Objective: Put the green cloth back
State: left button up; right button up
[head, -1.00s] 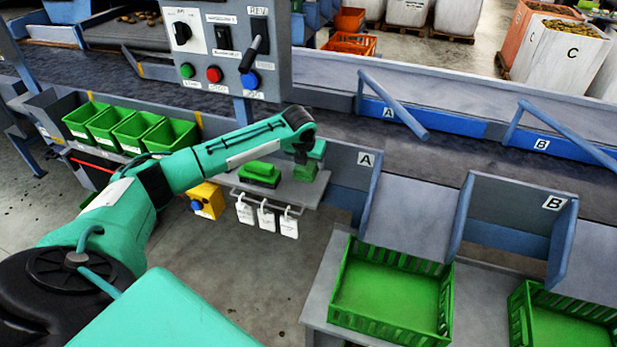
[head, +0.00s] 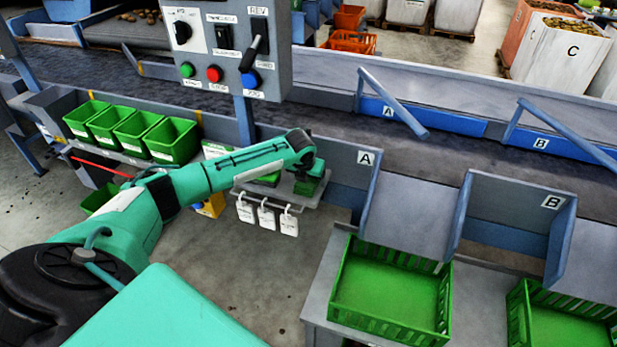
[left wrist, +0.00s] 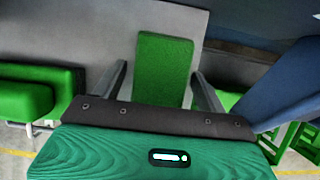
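The green cloth (left wrist: 165,68) looks like a folded green block in the left wrist view, between the two fingers of my left gripper. The fingers stand apart on either side of it, with a gap visible at the left finger. In the head view my left gripper (head: 309,172) is low over the right end of a small grey shelf (head: 298,201). The green cloth (head: 307,187) shows there only partly, under the hand. I cannot tell whether the cloth rests on the shelf. My right gripper is not in view.
A green block-like item (left wrist: 22,98) lies to the left of the cloth, mostly hidden by my forearm in the head view. White tags (head: 266,217) hang from the shelf's front. A blue-edged chute marked A (head: 405,215) stands close on the right, above a green crate (head: 390,334).

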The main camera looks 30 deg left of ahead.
pick_arm(q)
jog(key=shift+o, duration=0.2)
jog(key=shift+r, duration=0.1)
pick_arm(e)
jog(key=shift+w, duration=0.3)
pick_arm(q)
jog(key=v, duration=1.1)
jog(key=shift+b, duration=0.35)
jog(key=shift+s+d+r, duration=0.1)
jog(key=shift+s+r, duration=0.2)
jog(key=shift+r, duration=0.15)
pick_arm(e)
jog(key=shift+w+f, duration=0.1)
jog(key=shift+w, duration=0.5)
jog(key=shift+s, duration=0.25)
